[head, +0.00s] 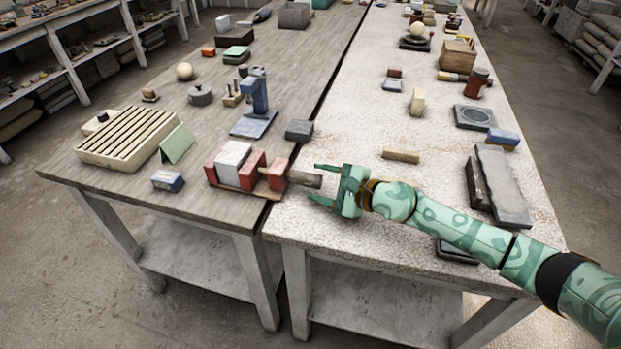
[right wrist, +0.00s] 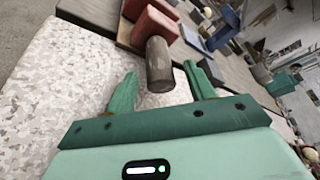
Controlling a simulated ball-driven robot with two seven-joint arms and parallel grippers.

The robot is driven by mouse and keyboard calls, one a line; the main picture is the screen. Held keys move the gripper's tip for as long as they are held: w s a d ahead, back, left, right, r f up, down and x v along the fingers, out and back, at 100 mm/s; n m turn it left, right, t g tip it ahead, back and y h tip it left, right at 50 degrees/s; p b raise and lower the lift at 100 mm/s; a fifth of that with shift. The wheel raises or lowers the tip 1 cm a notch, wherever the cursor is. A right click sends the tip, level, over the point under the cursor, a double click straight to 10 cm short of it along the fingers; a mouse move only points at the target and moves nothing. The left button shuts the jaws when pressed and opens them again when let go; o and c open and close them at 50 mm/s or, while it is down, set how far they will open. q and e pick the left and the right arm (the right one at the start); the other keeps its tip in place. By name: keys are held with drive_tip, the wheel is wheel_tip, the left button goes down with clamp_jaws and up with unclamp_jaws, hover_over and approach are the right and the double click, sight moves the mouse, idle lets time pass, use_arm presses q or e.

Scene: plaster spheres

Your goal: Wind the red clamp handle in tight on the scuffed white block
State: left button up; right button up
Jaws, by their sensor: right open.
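The clamp stands at the front right corner of the left table. Its red jaws (head: 252,170) stand on either side of the scuffed white block (head: 233,160); I cannot tell if they touch it. On its right is the red clamp handle (head: 277,174), with a grey-brown cylindrical grip (head: 304,178) pointing right. My right gripper (head: 315,182) is open, with its fingertips on either side of the grip's free end. In the right wrist view, the grip (right wrist: 159,65) lies between the spread fingers (right wrist: 160,72), apart from both. My left gripper is out of view.
A dark grey block (head: 299,131) and a blue press (head: 255,100) stand behind the clamp. A tan bar (head: 401,157) lies beyond my right gripper. The pale tabletop around it is mostly clear.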

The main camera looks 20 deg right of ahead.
sight(311, 180)
drive_tip(key=shift+x, duration=1.75)
drive_tip(key=c, duration=1)
drive_tip(key=shift+m+g, duration=0.6)
drive_tip(key=shift+m, duration=0.3)
drive_tip(key=m+g+y, duration=0.1)
drive_tip(key=m, duration=0.1)
drive_tip(key=shift+m+g, duration=0.3)
drive_tip(key=m+g+b, duration=0.1)
drive_tip(key=m+g+y+b, duration=0.1)
drive_tip(key=m, duration=0.1)
drive_tip(key=shift+w+f, duration=0.1)
drive_tip(key=shift+f, duration=0.1)
drive_tip(key=shift+d+r+m+g+y+b, duration=0.1)
drive_tip(key=shift+m+g+y+b, duration=0.6)
drive_tip(key=shift+m+b, duration=0.45)
